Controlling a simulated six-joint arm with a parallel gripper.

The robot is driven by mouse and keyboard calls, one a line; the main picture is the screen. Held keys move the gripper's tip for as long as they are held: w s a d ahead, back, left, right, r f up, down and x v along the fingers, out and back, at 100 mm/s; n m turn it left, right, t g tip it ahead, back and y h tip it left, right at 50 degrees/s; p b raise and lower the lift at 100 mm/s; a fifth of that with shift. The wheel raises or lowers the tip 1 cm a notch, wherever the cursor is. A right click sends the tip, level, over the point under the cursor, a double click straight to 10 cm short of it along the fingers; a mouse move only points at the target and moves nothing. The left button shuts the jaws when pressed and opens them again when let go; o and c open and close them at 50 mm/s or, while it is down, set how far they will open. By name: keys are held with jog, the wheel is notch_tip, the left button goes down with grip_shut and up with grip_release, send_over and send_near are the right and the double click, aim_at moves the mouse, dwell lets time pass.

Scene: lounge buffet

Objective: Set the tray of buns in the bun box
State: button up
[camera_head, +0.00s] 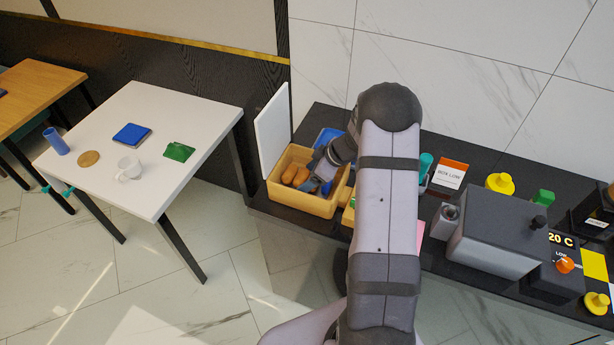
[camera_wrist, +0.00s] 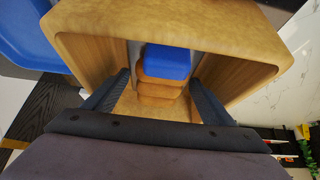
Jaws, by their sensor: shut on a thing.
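The bun box (camera_head: 302,203) is an open tan, wood-like box at the left end of the dark counter, with a white lid (camera_head: 272,132) standing up at its left. Brown buns (camera_head: 295,175) show inside it. My gripper (camera_head: 322,180) reaches down into the box's right part. In the wrist view my gripper (camera_wrist: 160,85) has a finger on each side of the tray of buns, shut on it. The buns (camera_wrist: 160,90) and a blue block (camera_wrist: 168,62) lie between the fingers, inside the box walls (camera_wrist: 165,22). Whether the tray touches the box floor is hidden.
A blue tray (camera_head: 328,137) lies behind the box, and another tan container (camera_head: 348,216) is close on its right. A grey appliance (camera_head: 497,228), a sign card (camera_head: 449,175) and yellow knobs (camera_head: 499,183) stand farther right.

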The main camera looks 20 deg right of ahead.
jog(key=shift+f, duration=0.1)
jog(key=o, duration=0.9)
